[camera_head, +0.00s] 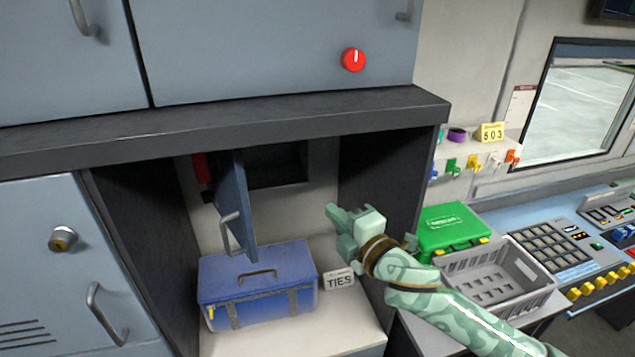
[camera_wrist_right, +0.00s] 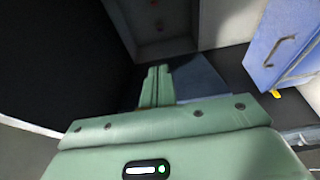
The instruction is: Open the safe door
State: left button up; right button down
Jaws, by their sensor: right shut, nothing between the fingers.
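The blue-grey safe door (camera_head: 235,205) stands swung out from the wall at the back of the cubby, seen nearly edge-on, with a metal handle (camera_head: 229,232) on its face. The dark safe opening (camera_head: 278,165) shows to its right. My right gripper (camera_head: 331,211) is in the cubby, right of the door and apart from it in the head view, with its fingers pointing left. In the right wrist view its fingers (camera_wrist_right: 157,86) are together and empty. A blue-grey surface behind them may be the door; I cannot tell. My left gripper is out of view.
A blue toolbox (camera_head: 258,285) stands below the door, also at the right of the wrist view (camera_wrist_right: 285,45). A TIES sign (camera_head: 339,280) is beside it. The cubby's dark side wall (camera_head: 385,165) is close to my right arm. A green case (camera_head: 448,228) and grey crate (camera_head: 495,280) stand right.

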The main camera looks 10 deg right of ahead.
jog(key=w, duration=1.3)
jog(key=shift+a+b, duration=0.25)
jog(key=shift+b, duration=0.15)
jog(key=shift+w, duration=0.1)
jog(key=shift+a+b, duration=1.8)
jog(key=shift+a, duration=8.65)
jog(key=d+p, duration=0.3)
jog(key=d, duration=0.3)
jog(key=shift+s, duration=0.3)
